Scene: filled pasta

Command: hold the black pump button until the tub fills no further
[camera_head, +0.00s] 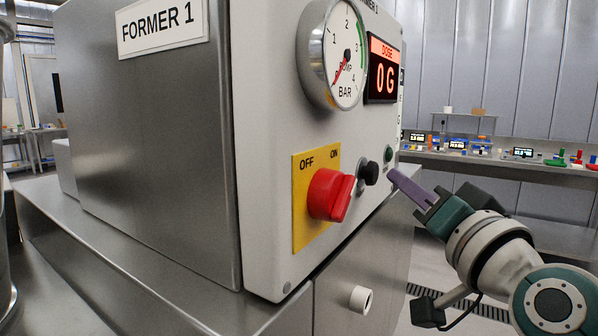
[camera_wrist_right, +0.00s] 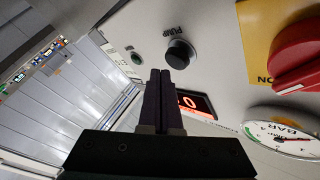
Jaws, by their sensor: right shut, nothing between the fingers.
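The black pump button (camera_head: 369,173) sticks out of the white front panel of the machine, right of the red switch. It also shows under the word PUMP in the right wrist view (camera_wrist_right: 180,54). My right gripper (camera_head: 394,176) is shut and empty, its purple-grey fingers pointing at the panel just right of the button. In the right wrist view its fingertips (camera_wrist_right: 160,74) appear below and slightly left of the button, apart from it. I cannot make out the tub. My left gripper is not in view.
The red switch (camera_head: 329,195) sits on a yellow plate, its ridge seemingly toward ON. The pressure gauge (camera_head: 345,52) has its needle at the low end. A green button (camera_head: 388,154) is close to the black one. A white round fitting (camera_head: 361,299) protrudes lower down.

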